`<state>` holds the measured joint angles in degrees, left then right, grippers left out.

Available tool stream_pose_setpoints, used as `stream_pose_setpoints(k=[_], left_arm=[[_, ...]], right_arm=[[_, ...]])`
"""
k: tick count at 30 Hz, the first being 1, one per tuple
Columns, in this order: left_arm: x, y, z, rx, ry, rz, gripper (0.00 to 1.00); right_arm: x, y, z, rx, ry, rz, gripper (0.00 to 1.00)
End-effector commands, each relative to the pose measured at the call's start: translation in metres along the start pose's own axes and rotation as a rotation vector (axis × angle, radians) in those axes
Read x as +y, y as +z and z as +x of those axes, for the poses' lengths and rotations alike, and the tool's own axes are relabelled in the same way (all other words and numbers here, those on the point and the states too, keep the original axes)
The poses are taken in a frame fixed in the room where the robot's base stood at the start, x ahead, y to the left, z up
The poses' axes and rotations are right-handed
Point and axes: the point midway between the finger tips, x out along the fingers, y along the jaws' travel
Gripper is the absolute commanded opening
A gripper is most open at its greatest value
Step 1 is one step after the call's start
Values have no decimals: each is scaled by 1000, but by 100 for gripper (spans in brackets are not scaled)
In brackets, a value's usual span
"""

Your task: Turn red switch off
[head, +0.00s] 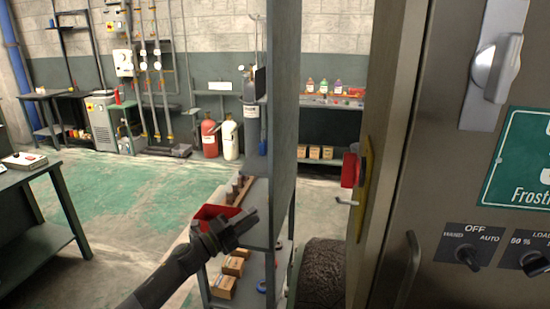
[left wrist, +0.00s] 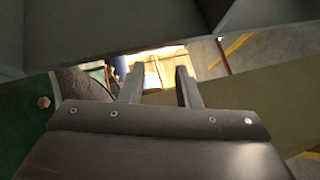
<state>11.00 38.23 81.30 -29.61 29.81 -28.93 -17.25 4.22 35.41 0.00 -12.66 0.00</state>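The red switch (head: 351,167) sits on a yellow plate (head: 365,180) on the edge of the grey cabinet at the right of the head view. Its handle sticks out to the left. My left gripper (head: 240,229) is left of the switch and lower in the picture, apart from it, in front of a grey shelf. In the left wrist view its two fingers (left wrist: 161,84) stand apart with nothing between them. I cannot make out the red switch in the left wrist view. My right gripper is not in view.
A grey upright post (head: 285,120) stands between my left gripper and the switch in the picture. The grey cabinet (head: 440,190) bears a silver handle (head: 497,68) and black knobs (head: 468,257). A shelf holds a red bin (head: 207,212) and small boxes (head: 223,287). Green floor lies open at left.

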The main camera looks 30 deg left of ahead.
Motion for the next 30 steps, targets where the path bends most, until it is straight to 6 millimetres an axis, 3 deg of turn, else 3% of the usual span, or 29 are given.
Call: stream_pose_setpoints(k=[1,6,9,12,15,20,30], left_arm=[[-47,-6,17,86,-66,120,30],[-172,-50,42,365,-271,539,30],[-227,-81,41,516,-376,779,30],[-262,-107,33,640,-457,982,30],[-280,-124,25,724,-508,1120,30],[-288,-135,23,767,-533,1188,30],[-290,-162,47,762,-537,1181,30]], right_arm=[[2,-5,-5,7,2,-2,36],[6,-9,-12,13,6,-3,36],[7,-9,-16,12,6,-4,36],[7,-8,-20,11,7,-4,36],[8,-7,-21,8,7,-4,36],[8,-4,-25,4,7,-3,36],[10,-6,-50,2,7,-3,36]])
